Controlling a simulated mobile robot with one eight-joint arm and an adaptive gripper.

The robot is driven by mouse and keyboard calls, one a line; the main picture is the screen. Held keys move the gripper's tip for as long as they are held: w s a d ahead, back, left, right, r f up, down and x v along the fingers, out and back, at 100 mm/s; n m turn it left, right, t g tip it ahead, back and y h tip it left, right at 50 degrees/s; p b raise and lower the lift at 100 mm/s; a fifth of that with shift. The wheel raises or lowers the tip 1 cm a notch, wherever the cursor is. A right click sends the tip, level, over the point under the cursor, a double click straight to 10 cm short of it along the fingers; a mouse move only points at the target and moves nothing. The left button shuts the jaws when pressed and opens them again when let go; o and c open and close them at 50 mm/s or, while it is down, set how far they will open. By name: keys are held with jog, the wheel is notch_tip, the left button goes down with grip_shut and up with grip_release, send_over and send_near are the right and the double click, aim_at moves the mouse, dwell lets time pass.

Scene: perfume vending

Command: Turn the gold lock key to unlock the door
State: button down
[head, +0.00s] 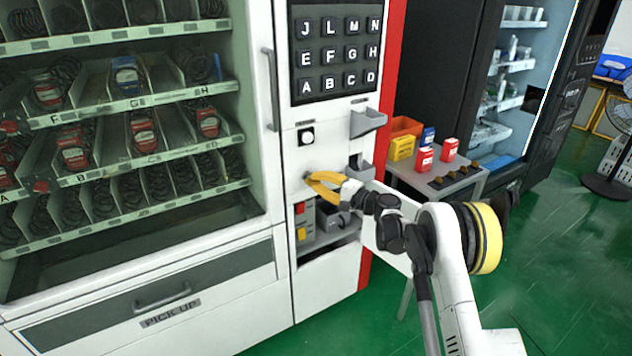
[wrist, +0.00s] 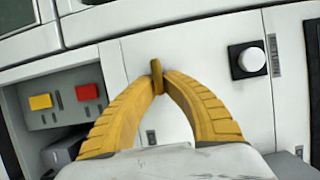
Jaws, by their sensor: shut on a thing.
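My gripper (head: 311,179) has yellow fingers and reaches the white front panel of the vending machine from the right. In the wrist view its fingertips (wrist: 158,82) close together on the gold lock key (wrist: 157,68), which stands out from the panel. Only the part of the key at and just above the fingertips shows clearly; its lock is hidden. In the head view the fingers cover the key. The white machine door (head: 264,150) with its long vertical handle is to the left and looks shut.
An opening with red (wrist: 87,92) and yellow (wrist: 40,101) buttons is below the gripper. A lettered keypad (head: 337,55) is above. A small side table (head: 468,182) with colored boxes stands at the right.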

jog(key=c, duration=1.5)
grip_release()
jog(key=v, duration=1.2)
